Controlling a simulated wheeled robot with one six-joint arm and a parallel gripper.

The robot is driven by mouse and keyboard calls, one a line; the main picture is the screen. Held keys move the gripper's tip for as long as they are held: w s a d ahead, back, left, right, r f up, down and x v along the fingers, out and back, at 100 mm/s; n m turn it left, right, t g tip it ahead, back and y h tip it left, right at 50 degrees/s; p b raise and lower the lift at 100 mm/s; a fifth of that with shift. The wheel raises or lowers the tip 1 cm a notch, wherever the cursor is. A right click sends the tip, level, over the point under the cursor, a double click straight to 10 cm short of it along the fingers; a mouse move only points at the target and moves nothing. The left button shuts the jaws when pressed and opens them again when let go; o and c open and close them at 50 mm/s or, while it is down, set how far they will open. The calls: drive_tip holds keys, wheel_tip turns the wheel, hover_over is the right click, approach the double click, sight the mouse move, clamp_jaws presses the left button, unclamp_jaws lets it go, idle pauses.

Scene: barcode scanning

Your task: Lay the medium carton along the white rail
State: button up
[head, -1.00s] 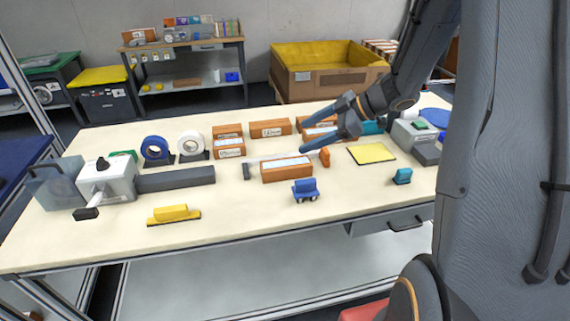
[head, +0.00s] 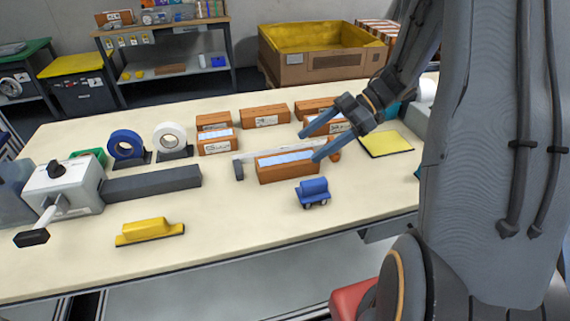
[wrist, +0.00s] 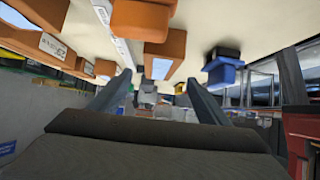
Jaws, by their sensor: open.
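The white rail (head: 285,148) lies on the workbench, with a dark block at its left end and an orange piece at its right. A brown carton with a pale top, which looks like the medium carton (head: 287,168), lies just in front of the rail and roughly parallel to it. I cannot tell whether they touch. My gripper (head: 310,145) is open and empty, its fingertips at the carton's right end and over the rail. In the wrist view the carton (wrist: 162,58) and rail (wrist: 112,30) are above and ahead of the open fingers (wrist: 160,92).
Several other cartons (head: 264,117) stand behind the rail. A blue wheeled cart (head: 313,192) is close in front of the carton. A yellow pad (head: 386,144) is at right. A dark grey bar (head: 151,182), tape rolls (head: 126,145) and a yellow block (head: 150,231) are at left.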

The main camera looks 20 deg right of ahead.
sight(290, 158)
drive_tip(key=shift+p+x, duration=1.1)
drive_tip(key=shift+x, duration=2.5)
drive_tip(key=shift+r, duration=0.15)
drive_tip(key=c, duration=1.5)
drive_tip(key=shift+c, duration=0.2)
drive_tip(key=shift+r, duration=0.1)
